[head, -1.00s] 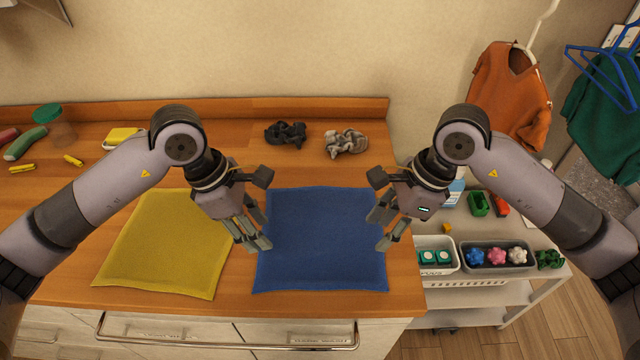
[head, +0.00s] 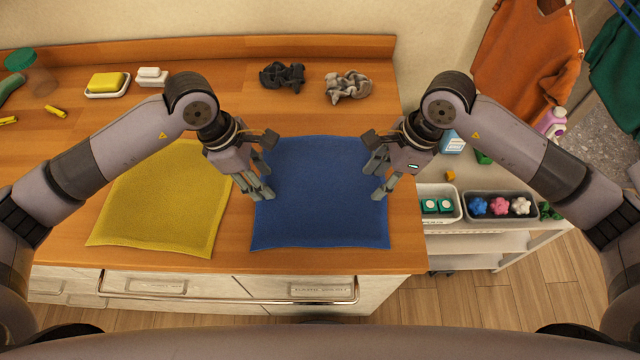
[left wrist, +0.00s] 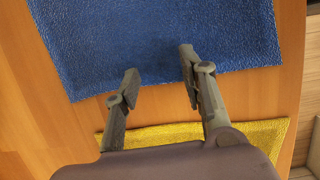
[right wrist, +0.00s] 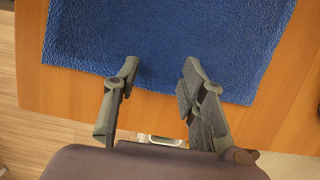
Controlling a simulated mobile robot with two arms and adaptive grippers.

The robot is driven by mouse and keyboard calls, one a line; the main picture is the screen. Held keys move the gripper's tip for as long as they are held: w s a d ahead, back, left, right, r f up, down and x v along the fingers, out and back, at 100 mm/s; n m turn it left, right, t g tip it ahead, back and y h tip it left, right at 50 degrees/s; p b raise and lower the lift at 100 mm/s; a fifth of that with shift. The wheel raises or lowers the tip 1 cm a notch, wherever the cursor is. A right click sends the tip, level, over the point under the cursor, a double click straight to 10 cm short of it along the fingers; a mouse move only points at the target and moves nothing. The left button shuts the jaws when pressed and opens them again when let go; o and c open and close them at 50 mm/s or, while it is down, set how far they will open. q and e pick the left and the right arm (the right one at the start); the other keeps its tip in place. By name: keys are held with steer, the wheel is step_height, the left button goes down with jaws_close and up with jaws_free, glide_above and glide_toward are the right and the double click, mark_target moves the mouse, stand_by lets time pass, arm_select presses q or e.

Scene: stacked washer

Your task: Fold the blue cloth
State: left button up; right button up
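The blue cloth (head: 322,195) lies flat and spread out on the wooden counter in the head view. It also fills the upper part of the left wrist view (left wrist: 150,40) and the right wrist view (right wrist: 170,40). My left gripper (head: 264,192) is at the cloth's left edge, its fingers apart with nothing between them. In the left wrist view its fingertips (left wrist: 158,62) reach over the cloth's edge. My right gripper (head: 378,192) is at the right edge, also open and empty. Its fingertips (right wrist: 160,72) are over the cloth's edge in the right wrist view.
A yellow cloth (head: 160,205) lies flat to the left. Dark (head: 283,75) and grey crumpled cloths (head: 348,87) lie behind the blue cloth. A white cart with bins (head: 500,206) stands to the right. The counter's front edge is close below the cloths.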

arm_select(q)
steer(key=shift+s+f, duration=0.1)
steer(key=shift+s, duration=0.05)
arm_select(e)
steer(key=shift+s+f, duration=0.15)
arm_select(q)
steer(key=shift+f, duration=0.2)
arm_select(e)
steer(key=shift+f, duration=0.15)
arm_select(q)
steer(key=shift+r, duration=0.1)
steer(key=shift+c, duration=0.6)
arm_select(e)
steer(key=shift+c, duration=0.6)
arm_select(q)
steer(key=shift+c, duration=0.4)
arm_select(e)
steer(key=shift+c, duration=0.4)
arm_select(q)
jaws_close()
arm_select(e)
jaws_close()
